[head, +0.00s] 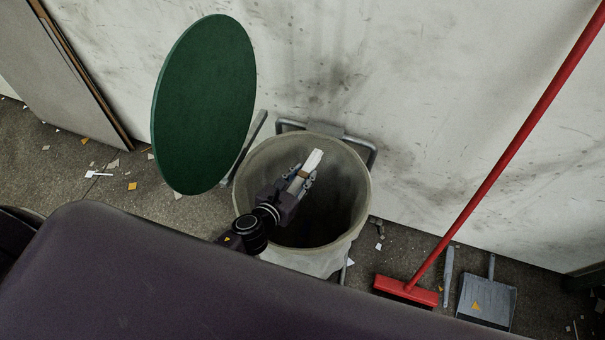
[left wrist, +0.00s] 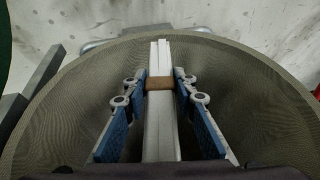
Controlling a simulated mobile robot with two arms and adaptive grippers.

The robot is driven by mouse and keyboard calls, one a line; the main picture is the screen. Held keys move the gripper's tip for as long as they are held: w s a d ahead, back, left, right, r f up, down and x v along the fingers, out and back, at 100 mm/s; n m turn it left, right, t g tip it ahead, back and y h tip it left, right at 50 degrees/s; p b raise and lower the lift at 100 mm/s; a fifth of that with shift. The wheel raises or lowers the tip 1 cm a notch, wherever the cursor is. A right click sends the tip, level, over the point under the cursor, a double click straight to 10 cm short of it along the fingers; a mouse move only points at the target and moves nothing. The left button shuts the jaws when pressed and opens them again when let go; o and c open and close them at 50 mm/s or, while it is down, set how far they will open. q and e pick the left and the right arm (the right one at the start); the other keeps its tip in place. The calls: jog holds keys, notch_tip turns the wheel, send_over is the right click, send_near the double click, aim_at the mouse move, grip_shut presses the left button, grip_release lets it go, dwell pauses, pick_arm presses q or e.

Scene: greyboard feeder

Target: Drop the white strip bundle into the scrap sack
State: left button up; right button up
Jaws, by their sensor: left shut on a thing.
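The white strip bundle (head: 312,161) is held between the fingers of my left gripper (head: 300,181), over the mouth of the scrap sack (head: 361,183). In the left wrist view the white strip bundle (left wrist: 160,121) has a brown band around it and lies between the two blue-padded fingers of my left gripper (left wrist: 161,100). The scrap sack's wall (left wrist: 60,105) curves around it there. The sack is open, round and greyish, with a dark inside. Its bottom is hidden in shadow. My right gripper is not in view.
A green round lid (head: 204,105) stands raised at the sack's left. A metal frame (head: 368,150) shows behind the sack, near the stained wall (head: 430,80). A red broom (head: 407,290) and a grey dustpan (head: 486,300) are at the right. Paper scraps litter the floor.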

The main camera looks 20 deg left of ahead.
pick_arm(q)
jog(key=o, duration=1.2)
jog(key=shift+o, duration=0.2)
jog(key=v, duration=1.2)
